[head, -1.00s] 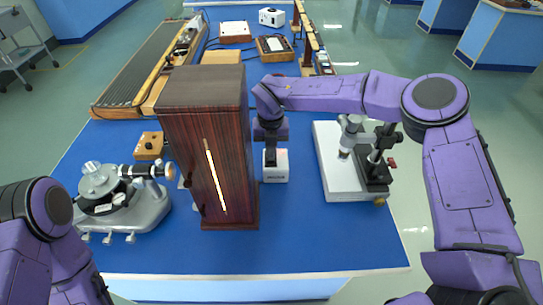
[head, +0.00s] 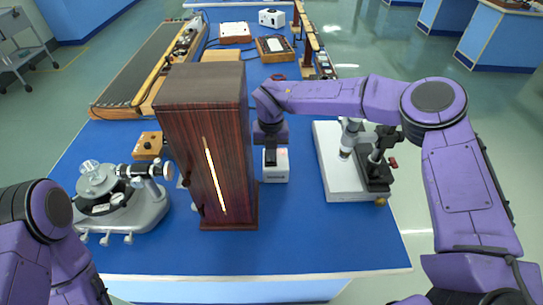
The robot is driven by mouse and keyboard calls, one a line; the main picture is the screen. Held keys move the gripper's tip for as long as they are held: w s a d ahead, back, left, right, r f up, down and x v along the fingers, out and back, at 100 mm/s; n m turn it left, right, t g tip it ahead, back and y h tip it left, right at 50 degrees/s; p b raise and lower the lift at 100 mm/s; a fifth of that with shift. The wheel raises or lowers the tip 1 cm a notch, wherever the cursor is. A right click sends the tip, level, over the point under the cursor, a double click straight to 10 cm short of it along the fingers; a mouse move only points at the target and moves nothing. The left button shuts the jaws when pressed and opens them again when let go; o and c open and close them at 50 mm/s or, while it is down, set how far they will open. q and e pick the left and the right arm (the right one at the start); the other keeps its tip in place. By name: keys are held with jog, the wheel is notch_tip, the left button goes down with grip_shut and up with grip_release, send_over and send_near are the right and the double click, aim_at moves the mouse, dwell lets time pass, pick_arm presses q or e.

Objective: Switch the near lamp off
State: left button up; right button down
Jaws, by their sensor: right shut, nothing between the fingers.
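The near lamp is a tall dark wooden housing (head: 180,140) in the middle of the blue bench, with a bright glowing slit (head: 214,175) in its front face. A small white box (head: 275,175) stands close to its right. My right gripper (head: 271,160) points down at the top of this box, at or just above it. It is shut and empty; its fingertips are small and dark, and I cannot tell whether they touch the box. Any switch there is hidden or too small to tell. My left arm shows at the lower left, but its gripper is out of view.
A grey spectrometer (head: 135,205) stands left of the lamp, with a small wooden box (head: 148,145) behind it. A white-based instrument (head: 340,180) stands to the right. More apparatus fills the far bench. The front strip of the blue bench (head: 290,252) is clear.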

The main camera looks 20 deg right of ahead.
jog(key=shift+r, duration=0.1)
notch_tip(320, 180, up, 7)
jog(key=p, duration=0.4)
jog(key=shift+p, duration=0.35)
jog(key=shift+f, duration=0.2)
